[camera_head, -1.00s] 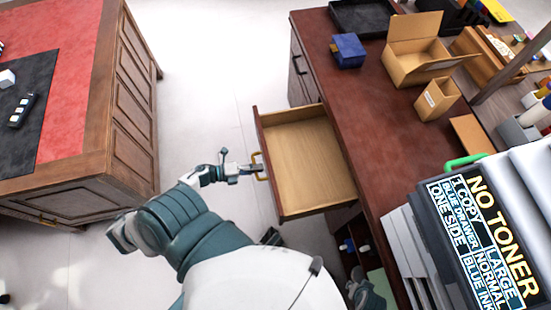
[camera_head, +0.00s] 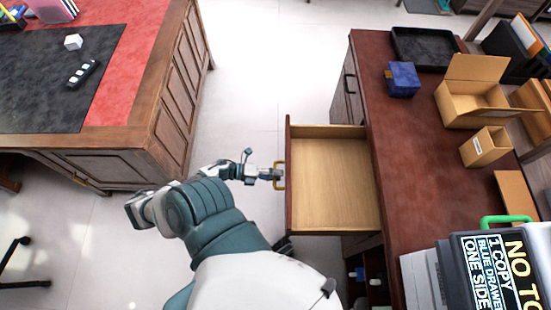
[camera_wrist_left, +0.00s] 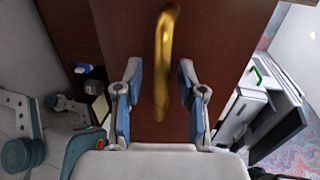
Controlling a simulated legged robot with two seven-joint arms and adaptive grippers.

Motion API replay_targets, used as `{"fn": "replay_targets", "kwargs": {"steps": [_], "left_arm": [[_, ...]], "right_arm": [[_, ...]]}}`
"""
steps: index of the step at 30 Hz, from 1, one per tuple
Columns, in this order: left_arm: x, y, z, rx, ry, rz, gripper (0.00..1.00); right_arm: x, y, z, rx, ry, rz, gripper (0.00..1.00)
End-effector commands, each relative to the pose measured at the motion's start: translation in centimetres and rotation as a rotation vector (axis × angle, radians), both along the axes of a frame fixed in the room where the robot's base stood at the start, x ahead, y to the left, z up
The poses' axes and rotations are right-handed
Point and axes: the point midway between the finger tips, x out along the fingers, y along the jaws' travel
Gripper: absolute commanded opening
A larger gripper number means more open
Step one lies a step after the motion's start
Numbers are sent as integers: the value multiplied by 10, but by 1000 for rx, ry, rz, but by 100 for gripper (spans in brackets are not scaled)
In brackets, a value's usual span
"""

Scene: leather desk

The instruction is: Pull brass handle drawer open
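The drawer (camera_head: 333,183) stands pulled out from the reddish-brown cabinet, empty, with its pale wood inside showing. Its brass handle (camera_head: 279,176) is on the outer face of the dark front panel. My left gripper (camera_head: 270,174) is at this handle. In the left wrist view the brass handle (camera_wrist_left: 164,62) runs upright between the fingers of my left gripper (camera_wrist_left: 158,95). The fingers are spread, with a visible gap on both sides of the handle. The drawer's brown front (camera_wrist_left: 220,45) fills the middle of that view. My right gripper does not show.
The cabinet top (camera_head: 405,170) carries a blue box (camera_head: 402,79), a black tray (camera_head: 425,48), open cardboard boxes (camera_head: 486,90) and a printer (camera_head: 492,265). A wooden desk (camera_head: 150,140) stands at left. Pale floor (camera_head: 262,90) lies free between them.

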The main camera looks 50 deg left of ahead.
Motion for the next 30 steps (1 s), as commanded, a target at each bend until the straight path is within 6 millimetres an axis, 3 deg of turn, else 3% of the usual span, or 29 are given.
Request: {"fn": "replay_targets", "kwargs": {"steps": [8,21,30], "left_arm": [[-11,6,2,1,4,-2,39],[-79,63,18,-2,4,0,39],[-93,74,23,-2,2,0,39]], "right_arm": [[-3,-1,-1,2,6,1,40],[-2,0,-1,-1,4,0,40],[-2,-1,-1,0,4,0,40]]}}
